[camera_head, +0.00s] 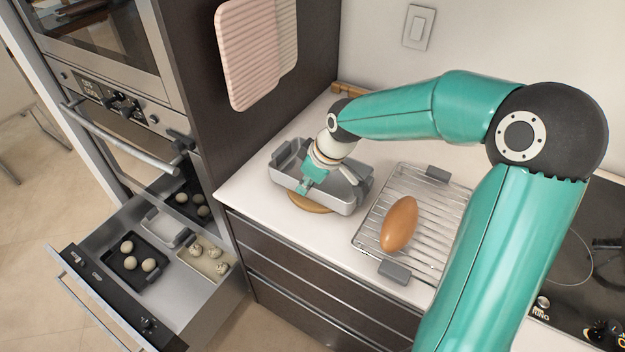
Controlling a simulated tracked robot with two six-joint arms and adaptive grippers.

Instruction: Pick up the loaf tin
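The loaf tin (328,203) is a grey metal rectangular tin with dark end handles. It stands upright on a round wooden board (303,203) on the white counter. My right gripper (332,190) reaches down over the tin, overlapping its opening and near wall. Its teal finger and grey finger look spread apart, with nothing visibly clamped between them. Whether either finger touches the tin is unclear, and part of the tin's inside is hidden behind the gripper. My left gripper is not in view.
A wire rack (424,207) with an egg-shaped brown loaf (399,223) is right of the tin. An open oven drawer (193,288) at lower left holds small trays with pale round pieces. Striped towels (247,55) hang on the cabinet side. A hob is at the right.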

